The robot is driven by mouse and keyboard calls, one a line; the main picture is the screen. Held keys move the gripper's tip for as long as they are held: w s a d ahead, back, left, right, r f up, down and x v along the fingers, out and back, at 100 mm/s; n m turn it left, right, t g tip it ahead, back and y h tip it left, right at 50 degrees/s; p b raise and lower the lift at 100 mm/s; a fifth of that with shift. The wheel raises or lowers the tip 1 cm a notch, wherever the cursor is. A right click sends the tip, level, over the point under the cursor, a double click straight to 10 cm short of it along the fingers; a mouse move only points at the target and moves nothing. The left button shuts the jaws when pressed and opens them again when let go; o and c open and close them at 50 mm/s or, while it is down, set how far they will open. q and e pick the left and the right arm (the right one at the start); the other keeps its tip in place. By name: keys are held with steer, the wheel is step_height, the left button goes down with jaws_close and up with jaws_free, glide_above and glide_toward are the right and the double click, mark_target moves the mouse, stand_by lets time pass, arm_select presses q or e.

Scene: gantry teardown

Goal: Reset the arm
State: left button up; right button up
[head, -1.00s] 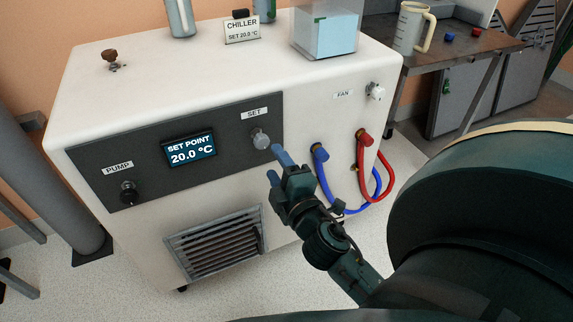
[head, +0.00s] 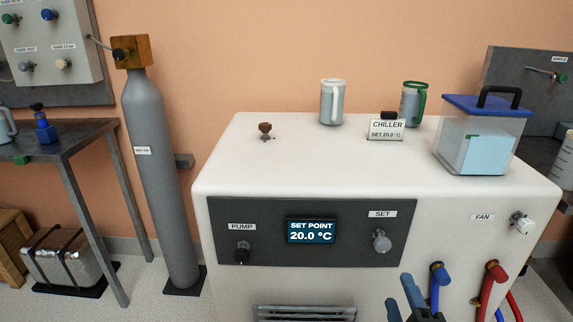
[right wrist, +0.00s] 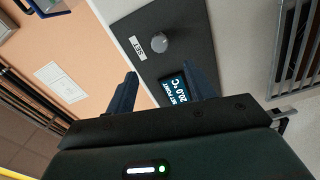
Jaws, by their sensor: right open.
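The white chiller (head: 225,170) fills the middle and right of the head view. Its dark front panel (head: 270,255) carries a black PUMP knob (head: 242,253), a display (head: 311,231) reading SET POINT 20.0 °C and a grey SET knob (head: 381,241). My right gripper (head: 405,296) is at the bottom of the head view, below and right of the SET knob. In the right wrist view its two blue fingers (right wrist: 163,88) are apart and empty, and the SET knob (right wrist: 161,42) shows beyond them, not touched. My left gripper is not in view.
A grey gas cylinder (head: 160,170) stands left.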

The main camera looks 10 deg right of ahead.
arm_select(q)
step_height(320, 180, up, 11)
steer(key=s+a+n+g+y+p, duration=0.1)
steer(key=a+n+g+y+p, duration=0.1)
steer(key=p, duration=2.3)
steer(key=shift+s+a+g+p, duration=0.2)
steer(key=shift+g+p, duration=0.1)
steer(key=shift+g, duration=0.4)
arm_select(e)
steer(key=s+a+r+m+g+y, duration=0.3)
steer(key=a+m, duration=0.2)
steer(key=a, duration=0.1)
steer(key=s+a+r+m+g+y, duration=0.3)
steer(key=a+m+g+y, duration=0.1)
steer(key=a, duration=0.3)
steer(key=shift+s+m, duration=0.2)
steer(key=shift+m, duration=0.4)
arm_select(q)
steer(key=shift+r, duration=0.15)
arm_select(e)
steer(key=shift+r, duration=0.1)
